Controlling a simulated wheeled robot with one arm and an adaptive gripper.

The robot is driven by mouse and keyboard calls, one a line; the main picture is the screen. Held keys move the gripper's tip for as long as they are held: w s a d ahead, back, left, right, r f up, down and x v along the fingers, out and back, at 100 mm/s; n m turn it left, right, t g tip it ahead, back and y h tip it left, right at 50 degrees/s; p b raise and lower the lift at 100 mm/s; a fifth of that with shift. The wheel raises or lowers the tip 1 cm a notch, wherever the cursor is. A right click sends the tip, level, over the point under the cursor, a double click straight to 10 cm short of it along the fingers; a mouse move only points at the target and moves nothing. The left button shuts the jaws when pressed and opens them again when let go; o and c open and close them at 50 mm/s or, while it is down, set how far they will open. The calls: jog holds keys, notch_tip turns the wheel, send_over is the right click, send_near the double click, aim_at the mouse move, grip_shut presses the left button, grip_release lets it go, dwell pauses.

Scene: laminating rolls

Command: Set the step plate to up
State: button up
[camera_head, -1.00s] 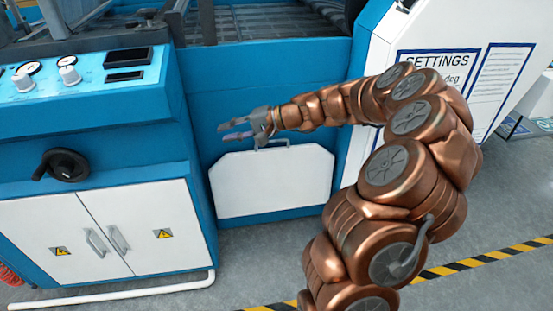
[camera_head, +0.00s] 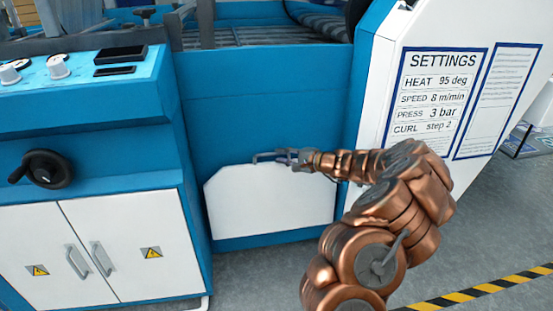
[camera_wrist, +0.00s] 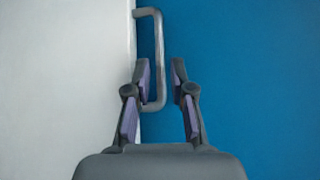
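The step plate (camera_head: 270,205) is a white panel with cut upper corners, low on the blue machine front. It appears to lie flat against that front. Its grey bar handle (camera_head: 266,156) sticks out at the top edge. My gripper (camera_head: 283,155) is at the handle, reaching in from the right. In the wrist view my gripper (camera_wrist: 162,77) is open, with its purple-padded fingers on either side of the handle's bar (camera_wrist: 160,55). A gap shows between the bar and the right finger; contact with the left finger is unclear. The white plate (camera_wrist: 65,85) fills the left of that view.
A white cabinet (camera_head: 132,240) with a black crank knob (camera_head: 47,169) above it stands at the left. A white side housing with a settings sign (camera_head: 436,95) is at the right. Grey floor (camera_head: 255,275) is open below, with a yellow-black stripe (camera_head: 485,290).

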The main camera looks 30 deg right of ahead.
jog(key=shift+b+x, duration=0.3)
jog(key=shift+x, duration=1.15)
grip_shut()
